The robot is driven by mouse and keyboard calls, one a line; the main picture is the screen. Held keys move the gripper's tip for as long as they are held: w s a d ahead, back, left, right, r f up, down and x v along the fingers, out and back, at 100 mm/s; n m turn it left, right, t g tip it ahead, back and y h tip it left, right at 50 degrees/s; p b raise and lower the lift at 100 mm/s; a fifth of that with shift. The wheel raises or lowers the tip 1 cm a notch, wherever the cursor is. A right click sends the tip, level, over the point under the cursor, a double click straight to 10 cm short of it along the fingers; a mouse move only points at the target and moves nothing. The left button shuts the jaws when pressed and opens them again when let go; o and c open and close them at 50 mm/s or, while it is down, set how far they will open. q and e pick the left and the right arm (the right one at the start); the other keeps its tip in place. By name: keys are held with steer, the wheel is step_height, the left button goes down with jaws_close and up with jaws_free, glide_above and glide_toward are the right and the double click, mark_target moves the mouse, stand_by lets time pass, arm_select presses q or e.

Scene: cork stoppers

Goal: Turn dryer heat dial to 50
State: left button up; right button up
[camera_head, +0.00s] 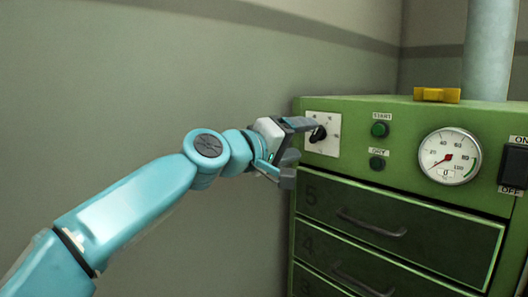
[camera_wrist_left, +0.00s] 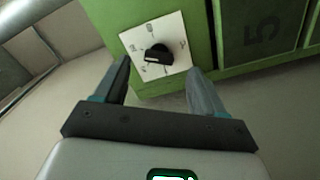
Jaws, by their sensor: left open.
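The dryer (camera_head: 345,180) is a green cabinet at the right of the head view. Its heat dial (camera_head: 317,134) is a black knob on a white square plate (camera_head: 332,147) at the upper left of the front. In the left wrist view the dial (camera_wrist_left: 157,54) shows whole on its plate (camera_wrist_left: 133,38), with marks around it too small to read. My left gripper (camera_head: 303,153) is open in front of the plate. In the wrist view its two fingers (camera_wrist_left: 160,80) stand apart, one either side of the dial's lower part, with nothing between them. Contact with the knob cannot be told.
To the right of the dial are a green START button (camera_head: 379,129), a dark button (camera_head: 377,163), a round gauge (camera_head: 449,156) and a black ON/OFF switch (camera_head: 513,167). Numbered drawers (camera_head: 400,222) with handles lie below. A yellow block (camera_head: 437,95) sits on top. A wall stands behind my arm.

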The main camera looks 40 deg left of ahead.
arm_select(q)
steer(key=s+b, duration=0.1)
steer(key=s, duration=1.1)
steer(key=shift+a+b, duration=0.35)
steer(key=shift+a, duration=0.1)
